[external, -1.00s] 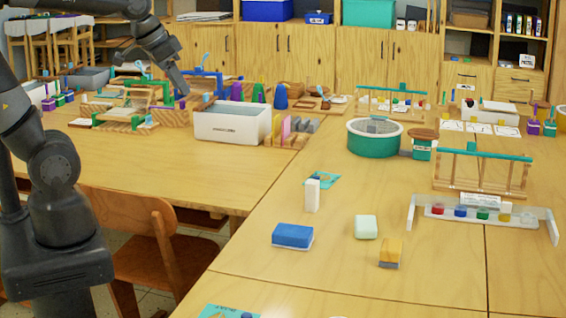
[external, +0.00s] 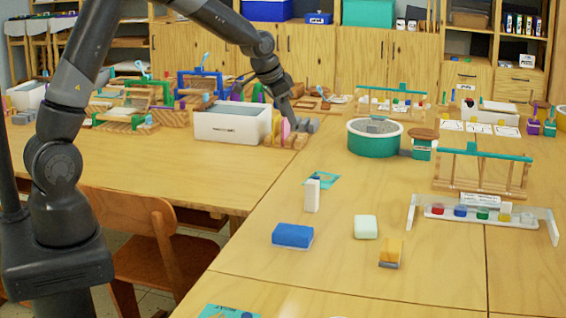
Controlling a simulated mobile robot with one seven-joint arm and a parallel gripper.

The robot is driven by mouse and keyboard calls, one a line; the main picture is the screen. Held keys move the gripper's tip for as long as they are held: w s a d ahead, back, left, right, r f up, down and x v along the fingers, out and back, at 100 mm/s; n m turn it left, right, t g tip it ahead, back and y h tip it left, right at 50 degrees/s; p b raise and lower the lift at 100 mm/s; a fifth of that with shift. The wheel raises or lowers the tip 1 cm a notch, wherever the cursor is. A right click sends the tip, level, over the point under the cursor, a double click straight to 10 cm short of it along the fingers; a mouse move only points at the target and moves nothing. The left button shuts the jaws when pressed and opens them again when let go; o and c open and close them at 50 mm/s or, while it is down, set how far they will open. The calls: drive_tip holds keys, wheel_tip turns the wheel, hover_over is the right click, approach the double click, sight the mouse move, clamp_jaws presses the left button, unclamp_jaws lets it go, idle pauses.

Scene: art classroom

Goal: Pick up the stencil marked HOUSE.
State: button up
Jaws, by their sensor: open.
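My gripper (external: 287,113) is over the slotted wooden rack (external: 287,141) at the right of the white box. It is open, but its fingers are small and dark here. The rack holds upright thin coloured pieces, including a pink one (external: 285,129), partly behind my gripper. I cannot read HOUSE on any of them. A flat teal stencil (external: 330,180) lies on the right table behind a white upright block; its marking is too small to read. Another teal sheet (external: 215,310) at the bottom edge is cut off; its lettering seems to read BOAT.
A white box (external: 228,125) stands just left of the rack. A round teal tub (external: 374,142) is to the right. A blue block (external: 292,236), a pale block (external: 366,227) and a yellow block (external: 391,248) lie nearer. The left table's front is clear.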

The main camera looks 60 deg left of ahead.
approach(316, 177)
drive_tip(key=x, duration=0.2)
drive_tip(key=shift+w+a+f, duration=0.1)
drive_tip(key=shift+w+f, duration=0.05)
drive_tip(key=shift+f, duration=0.1)
drive_tip(key=shift+x, duration=3.15)
clamp_jaws()
